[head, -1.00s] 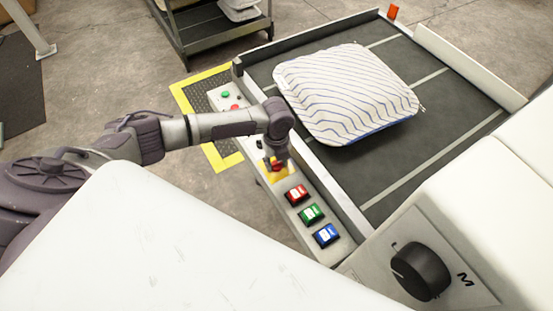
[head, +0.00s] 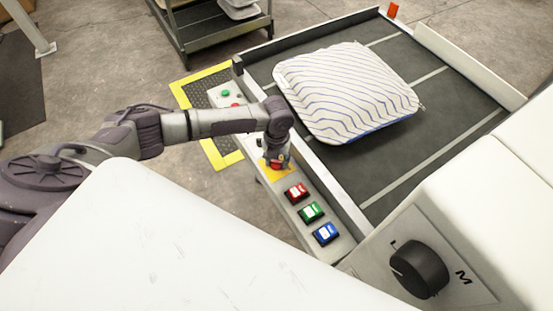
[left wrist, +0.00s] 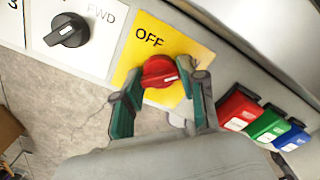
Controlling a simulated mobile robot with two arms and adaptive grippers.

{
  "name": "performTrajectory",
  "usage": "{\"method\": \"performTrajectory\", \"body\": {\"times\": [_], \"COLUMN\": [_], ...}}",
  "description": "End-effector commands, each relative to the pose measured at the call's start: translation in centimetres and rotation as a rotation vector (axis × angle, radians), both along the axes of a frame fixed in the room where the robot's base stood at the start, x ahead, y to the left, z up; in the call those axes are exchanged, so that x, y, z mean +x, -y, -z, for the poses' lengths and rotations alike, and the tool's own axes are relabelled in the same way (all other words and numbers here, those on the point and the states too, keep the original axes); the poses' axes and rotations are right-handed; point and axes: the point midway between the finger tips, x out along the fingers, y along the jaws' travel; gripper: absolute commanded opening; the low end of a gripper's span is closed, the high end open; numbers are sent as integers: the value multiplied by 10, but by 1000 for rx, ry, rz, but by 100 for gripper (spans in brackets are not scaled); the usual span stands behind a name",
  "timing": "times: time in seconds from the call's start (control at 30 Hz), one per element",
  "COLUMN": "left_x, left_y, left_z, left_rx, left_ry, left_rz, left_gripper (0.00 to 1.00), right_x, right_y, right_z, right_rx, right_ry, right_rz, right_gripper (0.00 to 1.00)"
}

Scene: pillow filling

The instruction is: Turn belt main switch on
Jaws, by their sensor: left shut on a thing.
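The belt main switch is a red rotary knob (left wrist: 160,71) on a yellow plate (left wrist: 190,40) marked OFF in the left wrist view. My left gripper (left wrist: 158,88) has its two fingers on either side of the knob and is shut on it. In the head view the left gripper (head: 277,161) reaches down over the yellow plate (head: 272,174) on the control panel, and the knob shows only partly there. The knob's white mark points to the right, slightly tilted. My right gripper is not in view.
Red (head: 296,194), green (head: 311,212) and blue (head: 326,234) buttons sit beside the plate. A black FWD selector (left wrist: 67,31) is on its other side. A striped pillow (head: 345,92) lies on the dark belt (head: 440,130). A large black knob (head: 420,270) is at lower right.

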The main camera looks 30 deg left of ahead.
Motion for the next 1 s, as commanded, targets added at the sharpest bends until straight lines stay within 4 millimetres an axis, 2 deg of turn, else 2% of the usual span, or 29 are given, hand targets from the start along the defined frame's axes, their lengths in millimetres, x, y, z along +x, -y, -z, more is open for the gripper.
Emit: {"method": "performTrajectory", "body": {"times": [0.43,0.47,0.6,0.87,1.0], "left_x": [1,1,1,0,1], "left_y": [0,0,0,0,0], "left_z": [-1,-1,-1,0,-6], "left_rx": [0,0,-1,0,0], "left_ry": [2,2,1,1,2], "left_rz": [13,13,12,11,10], "left_gripper": [6,42,66,67,67], "right_x": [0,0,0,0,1], "right_y": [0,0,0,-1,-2], "right_z": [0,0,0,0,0], "right_rx": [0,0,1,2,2], "right_ry": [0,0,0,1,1], "right_rz": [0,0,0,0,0], "right_gripper": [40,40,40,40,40]}}
